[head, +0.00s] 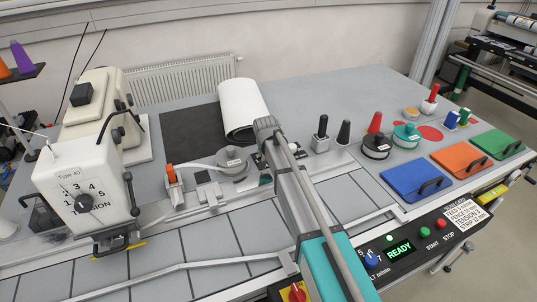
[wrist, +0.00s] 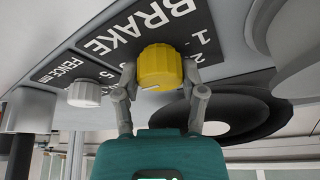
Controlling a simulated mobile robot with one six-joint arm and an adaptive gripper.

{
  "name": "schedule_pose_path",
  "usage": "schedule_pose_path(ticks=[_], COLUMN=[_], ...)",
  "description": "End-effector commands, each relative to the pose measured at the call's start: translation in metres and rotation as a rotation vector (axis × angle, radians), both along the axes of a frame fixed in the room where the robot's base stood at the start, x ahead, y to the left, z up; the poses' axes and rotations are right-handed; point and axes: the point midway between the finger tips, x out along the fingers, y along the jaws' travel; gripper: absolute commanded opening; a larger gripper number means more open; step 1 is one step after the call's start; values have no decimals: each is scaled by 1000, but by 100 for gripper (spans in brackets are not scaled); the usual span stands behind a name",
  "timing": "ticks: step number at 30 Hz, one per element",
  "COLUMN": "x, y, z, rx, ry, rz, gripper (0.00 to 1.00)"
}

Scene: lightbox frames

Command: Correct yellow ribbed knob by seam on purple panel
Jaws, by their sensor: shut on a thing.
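The yellow ribbed knob (wrist: 158,67) is in the middle of the wrist view, on a grey surface with a dark label reading BRAKE (wrist: 130,33) and numbers beside it. A white line shows on the knob's lower face. My gripper (wrist: 159,76) has one finger on each side of the knob and is shut on it. The numbers are partly hidden by the knob and fingers, so I cannot tell the exact setting. No purple panel or seam shows clearly. In the head view my arm crosses the table, and neither the gripper nor this knob can be made out.
A white knob (wrist: 84,93) marked FENCE mm is left of the yellow one. A dark round disc (wrist: 225,118) is close at the right.

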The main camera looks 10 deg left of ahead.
Motion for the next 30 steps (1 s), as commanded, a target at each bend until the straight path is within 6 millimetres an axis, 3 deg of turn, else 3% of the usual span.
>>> schedule_pose_path(ticks=[5, 6, 11, 30], x=[3, 3, 3, 0], y=[1, 1, 0, 0], z=[1, 1, 1, 3], rx=[2, 2, 1, 1], ry=[-7, -7, -6, -2], rz=[0, 1, 1, 1], gripper=[6, 55, 85, 88])
